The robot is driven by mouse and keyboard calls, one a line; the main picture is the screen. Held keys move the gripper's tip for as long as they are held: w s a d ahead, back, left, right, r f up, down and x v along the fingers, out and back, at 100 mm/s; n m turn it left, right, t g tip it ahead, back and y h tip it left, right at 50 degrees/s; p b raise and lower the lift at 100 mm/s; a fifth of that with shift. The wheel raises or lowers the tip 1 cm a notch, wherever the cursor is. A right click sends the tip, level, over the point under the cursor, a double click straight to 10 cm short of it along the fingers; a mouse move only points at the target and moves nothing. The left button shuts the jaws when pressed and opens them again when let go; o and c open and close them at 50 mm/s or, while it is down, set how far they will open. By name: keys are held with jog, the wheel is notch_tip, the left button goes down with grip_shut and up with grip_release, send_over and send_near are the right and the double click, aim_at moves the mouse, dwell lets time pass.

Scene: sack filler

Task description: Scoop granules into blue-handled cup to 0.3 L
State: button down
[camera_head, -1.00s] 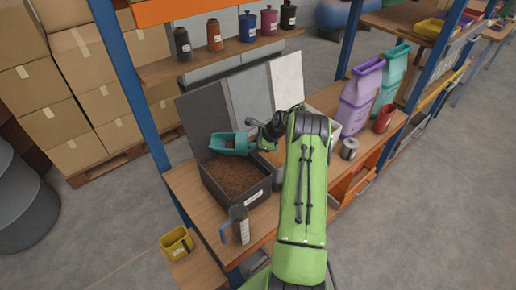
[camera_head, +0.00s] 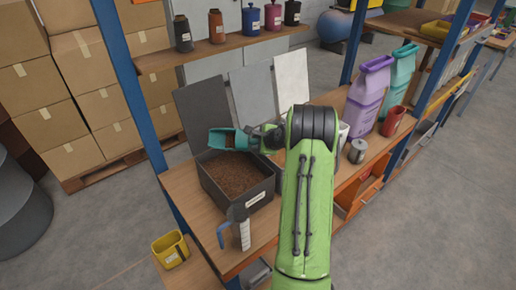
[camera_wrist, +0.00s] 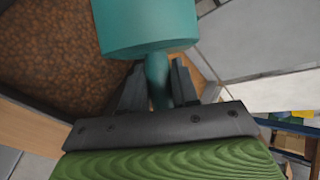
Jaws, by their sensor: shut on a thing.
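My gripper (camera_head: 268,138) is shut on the handle of a teal scoop (camera_head: 236,140) and holds it above the back of a dark bin (camera_head: 223,193). In the wrist view, the scoop (camera_wrist: 145,25) and its handle stand between my fingers (camera_wrist: 158,86). Brown granules (camera_head: 238,174) fill much of the bin. The clear measuring cup (camera_head: 237,214) with a blue handle and white scale stands upright on the bench in front of the bin. Its contents are too small to tell.
A yellow container (camera_head: 171,250) stands at the lower left. Grey and white panels (camera_head: 250,95) rise behind the bin. A metal canister (camera_head: 358,150), a red cup (camera_head: 392,122) and a purple sack (camera_head: 369,97) stand to the right. Canisters line the shelf (camera_head: 230,48) above.

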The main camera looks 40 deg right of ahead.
jog(key=shift+s+a+n+t+h+b, duration=0.1)
jog(key=shift+n+t+h+b, duration=0.35)
jog(key=shift+b, duration=2.05)
jog(key=shift+s+a+n+t+h+b, duration=0.15)
jog(key=shift+t+h+b, duration=0.55)
jog(key=shift+b, duration=1.75)
jog(key=t+b, duration=0.1)
jog(key=b, duration=0.3)
jog(key=n+t+h+b, duration=0.1)
jog(key=b, duration=0.3)
jog(key=shift+s+a+r, duration=0.2)
jog(key=shift+r, duration=0.15)
jog(key=shift+s+a+r+n+t+h, duration=0.15)
jog(key=shift+s+a+n+t, duration=0.25)
jog(key=shift+n+t, duration=1)
jog(key=shift+s+a+r+n+t+h, duration=0.15)
jog(key=shift+s+a+n+t, duration=0.2)
jog(key=shift+n+t, duration=1.05)
jog(key=shift+s+a+r+n+t+h, duration=0.15)
jog(key=shift+s+a+n+t, duration=0.4)
jog(key=shift+t, duration=1.5)
jog(key=shift+w+d+r+p, duration=0.1)
jog(key=shift+w+p, duration=0.15)
jog(key=shift+p, duration=0.15)
